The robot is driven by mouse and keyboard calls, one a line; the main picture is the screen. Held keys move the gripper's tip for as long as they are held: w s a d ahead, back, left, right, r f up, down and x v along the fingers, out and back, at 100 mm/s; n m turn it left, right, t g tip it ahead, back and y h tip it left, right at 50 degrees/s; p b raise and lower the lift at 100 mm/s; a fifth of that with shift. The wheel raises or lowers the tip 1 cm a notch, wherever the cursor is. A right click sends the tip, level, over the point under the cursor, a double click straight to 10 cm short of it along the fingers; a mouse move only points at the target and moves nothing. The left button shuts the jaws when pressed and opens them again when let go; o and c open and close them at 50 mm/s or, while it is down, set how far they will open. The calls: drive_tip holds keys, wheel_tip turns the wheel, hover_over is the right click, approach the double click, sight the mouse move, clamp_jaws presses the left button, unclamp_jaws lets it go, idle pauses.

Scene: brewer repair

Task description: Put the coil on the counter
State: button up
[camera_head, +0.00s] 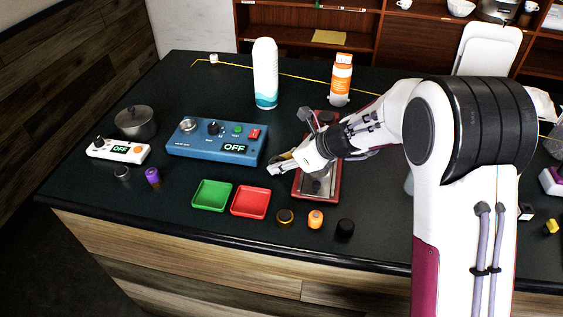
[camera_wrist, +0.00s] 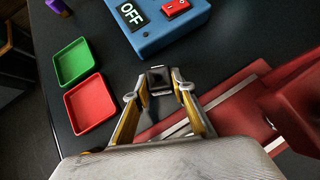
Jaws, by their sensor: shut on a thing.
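My gripper (camera_head: 280,165) is in the middle of the counter (camera_head: 330,255), just right of the blue control box and at the left edge of the red-framed brewer. In the wrist view my gripper (camera_wrist: 158,92) has its yellow-lined fingers shut on a small dark block with a grey rim, apparently the coil (camera_wrist: 159,78). The block shows beyond the fingertips, over the dark counter, between the blue box and the brewer's red base (camera_wrist: 230,110). I cannot tell whether it touches the counter. In the head view the coil is too small to make out.
Near are the blue box (camera_head: 215,143), green tray (camera_head: 211,195), red tray (camera_head: 250,201), brewer (camera_head: 331,187) and several small round parts, including a black one (camera_head: 345,228). A white-teal bottle (camera_head: 265,75) and orange bottle (camera_head: 341,80) stand behind. The counter's front strip is clear at left.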

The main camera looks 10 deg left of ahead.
drive_tip(key=shift+f, duration=0.15)
drive_tip(key=o, duration=1.2)
drive_tip(key=shift+c, duration=0.2)
drive_tip(key=shift+r, duration=0.2)
drive_tip(key=shift+d+r, duration=0.2)
drive_tip(key=v, duration=1)
drive_tip(key=shift+s+d+r, duration=0.15)
drive_tip(key=shift+r, duration=0.1)
drive_tip(key=shift+s+d+r, duration=0.1)
drive_tip(key=shift+d+r, duration=0.15)
